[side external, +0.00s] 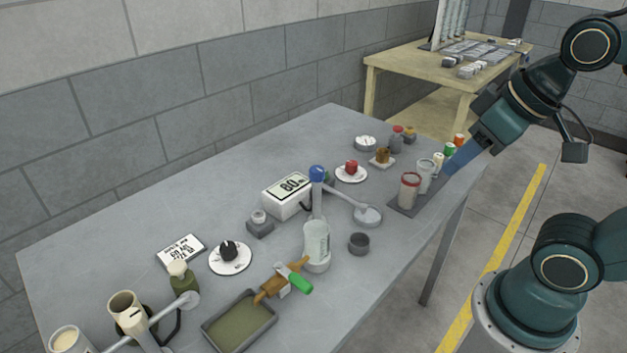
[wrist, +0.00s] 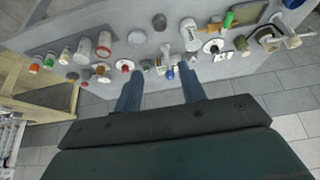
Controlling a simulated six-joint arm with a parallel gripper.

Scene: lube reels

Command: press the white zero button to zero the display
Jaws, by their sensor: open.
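The display (side external: 288,190) is a white box with dark digits, on the middle of the grey table in the side view. A white round button (side external: 259,216) stands on a small grey block just left of and in front of the display. My gripper (side external: 460,160) is at the table's right end, well apart from the button, with its blue fingers angled down. In the wrist view the two blue fingers of my gripper (wrist: 160,88) are spread with nothing between them. The button is too small to tell in the wrist view.
A blue-topped post (side external: 317,175) stands just right of the display. A clear bottle (side external: 317,245) and a dark cup (side external: 359,243) are in front. A black knob on a white dial (side external: 230,258) is left of the button. Several jars (side external: 409,190) stand near my gripper.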

